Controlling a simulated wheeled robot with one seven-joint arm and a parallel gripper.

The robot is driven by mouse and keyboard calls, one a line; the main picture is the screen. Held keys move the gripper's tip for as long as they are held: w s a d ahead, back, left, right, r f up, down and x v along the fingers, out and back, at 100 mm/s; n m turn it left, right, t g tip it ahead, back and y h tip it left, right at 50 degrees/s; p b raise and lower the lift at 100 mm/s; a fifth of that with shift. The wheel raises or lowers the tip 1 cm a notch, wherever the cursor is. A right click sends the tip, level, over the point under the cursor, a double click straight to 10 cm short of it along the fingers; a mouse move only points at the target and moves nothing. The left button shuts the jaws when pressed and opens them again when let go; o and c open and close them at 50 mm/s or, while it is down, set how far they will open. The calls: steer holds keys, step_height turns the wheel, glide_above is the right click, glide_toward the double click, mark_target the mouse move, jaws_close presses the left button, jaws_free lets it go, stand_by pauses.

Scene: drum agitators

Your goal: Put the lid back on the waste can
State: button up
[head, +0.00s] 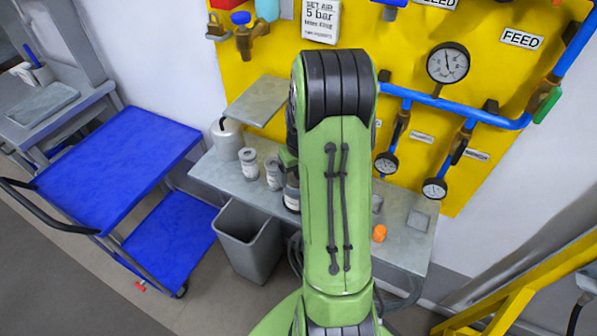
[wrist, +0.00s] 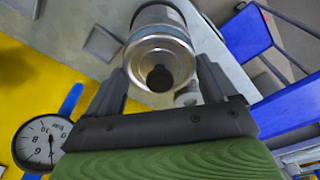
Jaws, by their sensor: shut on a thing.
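In the wrist view, my gripper (wrist: 163,72) has its fingers on either side of a round silver lid-like piece with a dark knob (wrist: 160,55). The knob faces the camera. A labelled cylindrical body shows just beyond this piece; I cannot tell whether they touch. In the head view, my green arm hides the gripper. A labelled silver canister (head: 292,196) stands partly hidden beside the arm. A pale can with a black handle (head: 228,140) stands at the bench's left end. I cannot tell which one is the waste can.
Two small labelled canisters (head: 248,163) stand on the grey bench (head: 402,240). An orange object (head: 379,233) lies right of my arm. An open grey bin (head: 249,240) is on the floor. A blue cart (head: 120,160) stands left. Gauges and blue pipes line the yellow panel (head: 275,60).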

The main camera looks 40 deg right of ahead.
stand_by(0.3)
steer(key=o, duration=0.8)
steer(key=shift+r, duration=0.1)
steer(key=shift+r+p, duration=2.6)
steer(key=shift+r, duration=0.85)
steer(key=shift+f, duration=0.1)
steer(key=shift+c, duration=0.5)
jaws_close()
